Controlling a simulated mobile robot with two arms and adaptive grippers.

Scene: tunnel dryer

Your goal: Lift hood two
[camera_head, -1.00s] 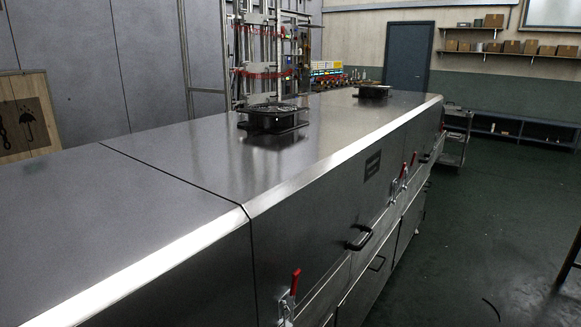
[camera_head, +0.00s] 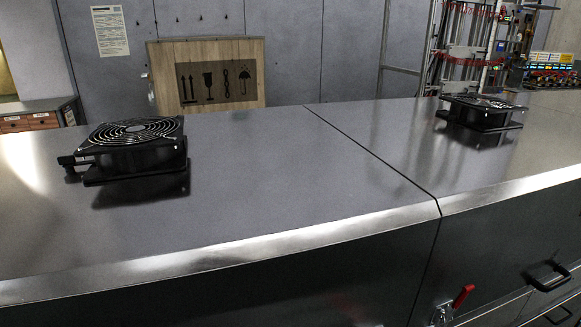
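The long metal tunnel dryer fills the lower part of the head view. A seam splits its top into a left hood (camera_head: 270,190) and a right hood (camera_head: 500,160); I cannot tell which is hood two. Both hoods look shut. A black fan (camera_head: 135,150) sits on the left hood and another fan (camera_head: 482,112) on the right hood. The right hood's front has a black handle (camera_head: 548,278) and a red-handled toggle clamp (camera_head: 455,304) near the seam. Neither of my grippers is in view.
A wooden crate (camera_head: 209,50) with printed symbols stands behind the dryer. A cabinet with drawers (camera_head: 30,119) is at the far left. A metal rack (camera_head: 470,45) stands at the back right. The floor in front is out of view.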

